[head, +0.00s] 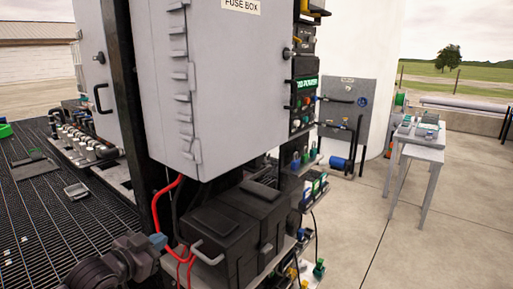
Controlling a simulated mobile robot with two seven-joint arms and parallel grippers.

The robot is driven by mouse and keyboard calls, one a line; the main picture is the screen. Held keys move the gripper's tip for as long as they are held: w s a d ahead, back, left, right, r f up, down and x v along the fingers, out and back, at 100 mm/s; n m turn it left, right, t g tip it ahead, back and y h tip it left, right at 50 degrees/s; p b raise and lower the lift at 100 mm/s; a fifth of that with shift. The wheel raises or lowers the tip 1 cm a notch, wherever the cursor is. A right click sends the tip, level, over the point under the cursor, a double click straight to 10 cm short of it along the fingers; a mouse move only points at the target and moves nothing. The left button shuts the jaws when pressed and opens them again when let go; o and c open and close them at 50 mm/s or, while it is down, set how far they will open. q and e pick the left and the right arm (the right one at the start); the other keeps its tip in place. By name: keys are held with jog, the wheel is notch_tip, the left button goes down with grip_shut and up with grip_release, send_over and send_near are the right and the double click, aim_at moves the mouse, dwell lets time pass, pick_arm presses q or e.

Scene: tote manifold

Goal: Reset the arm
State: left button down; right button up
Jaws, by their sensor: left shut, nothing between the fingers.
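My left arm comes in at the bottom left of the head view, dark grey, and ends in my left gripper (154,252). The gripper is shut and empty, low in front of the grey fuse box cabinet and left of a black battery box (225,225). Red cables hang close beside its tip; I cannot tell whether they touch. My right gripper is not in view.
The grey fuse box (215,90) hangs on a dark post above. A manifold with several valves (85,135) stands at left over black grating (45,215). A grey table (420,150) stands at right on open concrete (400,245).

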pick_arm(q)
jog(key=s+a+f+n+g+y, duration=0.1)
jog(key=s+a+f+n+y, duration=0.1)
jog(key=s+f, duration=1.1)
jog(key=s+a+f+n+g+y+b, duration=0.1)
jog(key=s+f+n+y, duration=0.3)
jog(key=s+f, duration=0.9)
jog(key=shift+s+a+f+n+g+y, duration=0.3)
jog(key=shift+a+f+n, duration=0.25)
jog(key=shift+f, duration=0.3)
